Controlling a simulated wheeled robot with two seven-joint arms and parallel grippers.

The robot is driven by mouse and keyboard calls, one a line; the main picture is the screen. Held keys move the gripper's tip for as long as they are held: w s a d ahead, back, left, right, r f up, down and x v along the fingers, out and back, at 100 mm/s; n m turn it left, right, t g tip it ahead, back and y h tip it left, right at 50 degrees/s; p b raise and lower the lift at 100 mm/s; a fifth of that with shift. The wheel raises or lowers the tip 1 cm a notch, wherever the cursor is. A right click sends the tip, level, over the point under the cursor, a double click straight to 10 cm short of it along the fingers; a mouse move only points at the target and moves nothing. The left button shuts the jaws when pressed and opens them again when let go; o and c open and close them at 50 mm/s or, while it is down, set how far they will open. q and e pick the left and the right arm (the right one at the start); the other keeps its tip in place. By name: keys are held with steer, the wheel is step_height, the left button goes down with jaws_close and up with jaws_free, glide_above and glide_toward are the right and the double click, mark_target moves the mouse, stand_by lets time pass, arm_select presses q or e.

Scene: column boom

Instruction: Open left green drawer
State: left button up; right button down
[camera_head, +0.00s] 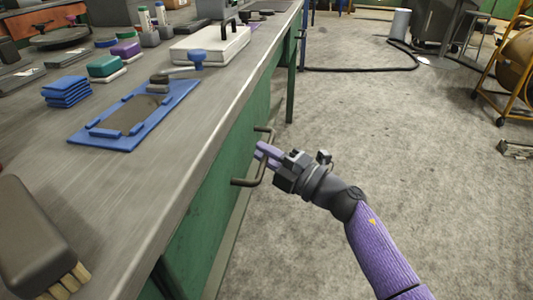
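The green drawer front (208,222) is on the side of the long grey workbench and looks flush with it. A dark U-shaped handle (262,176) sticks out from the green side. My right gripper (264,153) comes in from the lower right, with its purple fingertips at the middle of the handle bar. The fingers overlap the bar in the picture; whether they are closed on it is not clear. My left gripper is not in view.
The bench top (150,185) holds a blue tray (120,142), a brush (35,235), blue cloths (67,92) and a white case (210,46). The concrete floor (400,140) right of the bench is mostly clear. A yellow cart (490,75) stands far right.

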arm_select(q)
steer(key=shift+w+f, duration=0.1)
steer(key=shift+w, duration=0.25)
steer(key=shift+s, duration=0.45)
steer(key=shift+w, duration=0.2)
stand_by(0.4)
